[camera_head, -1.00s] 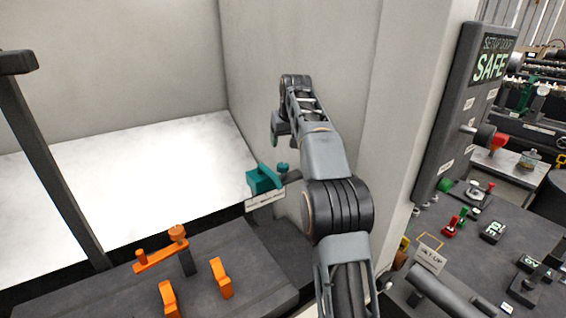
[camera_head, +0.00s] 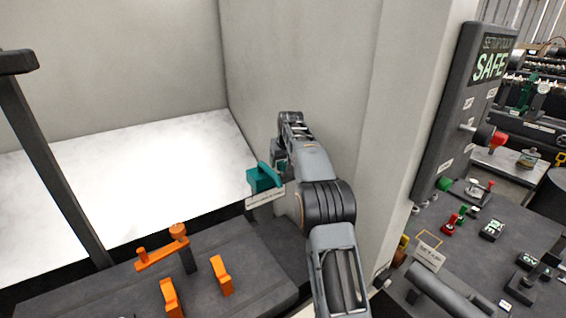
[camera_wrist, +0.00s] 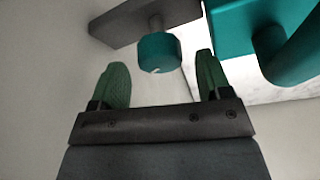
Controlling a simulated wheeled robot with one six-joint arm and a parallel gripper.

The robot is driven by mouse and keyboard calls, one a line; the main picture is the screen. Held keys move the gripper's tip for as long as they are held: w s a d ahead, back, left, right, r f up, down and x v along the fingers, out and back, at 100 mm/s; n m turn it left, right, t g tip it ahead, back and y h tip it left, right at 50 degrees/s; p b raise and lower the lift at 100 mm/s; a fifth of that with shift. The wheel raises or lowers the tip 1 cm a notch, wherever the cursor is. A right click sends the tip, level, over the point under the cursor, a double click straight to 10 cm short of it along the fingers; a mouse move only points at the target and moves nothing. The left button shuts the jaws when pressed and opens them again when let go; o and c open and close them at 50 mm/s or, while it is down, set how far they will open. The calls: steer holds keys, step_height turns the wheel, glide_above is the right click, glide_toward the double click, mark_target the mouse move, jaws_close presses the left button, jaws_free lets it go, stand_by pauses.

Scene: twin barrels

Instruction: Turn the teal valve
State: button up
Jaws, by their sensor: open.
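A teal round knob (camera_wrist: 159,54) on a short stem under a dark bracket (camera_wrist: 145,22) shows in the wrist view; I take it for the valve. My gripper (camera_wrist: 161,78) is open, with one green finger on each side of the gap. The knob is just past the fingertips, roughly centred between them, and no contact is visible. A larger teal block with a curved handle (camera_wrist: 290,45) is at the right of that view. In the head view this block (camera_head: 263,179) stands left of my gripper (camera_head: 282,162), and my arm hides the knob.
A pale wall (camera_head: 300,70) rises close behind and right of my gripper. Orange levers (camera_head: 165,258) stand on the dark panel at the lower left. A "SAFE" sign board (camera_head: 465,110) and a console with small controls (camera_head: 490,230) are at the right.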

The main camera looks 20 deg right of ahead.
steer(key=shift+w+f, duration=0.2)
steer(key=shift+f, duration=0.45)
steer(key=c, duration=0.9)
steer(key=shift+m+h, duration=0.3)
steer(key=shift+m, duration=0.4)
steer(key=o, duration=0.9)
steer(key=shift+r, duration=0.15)
steer(key=v, duration=1.3)
steer(key=shift+r, duration=0.3)
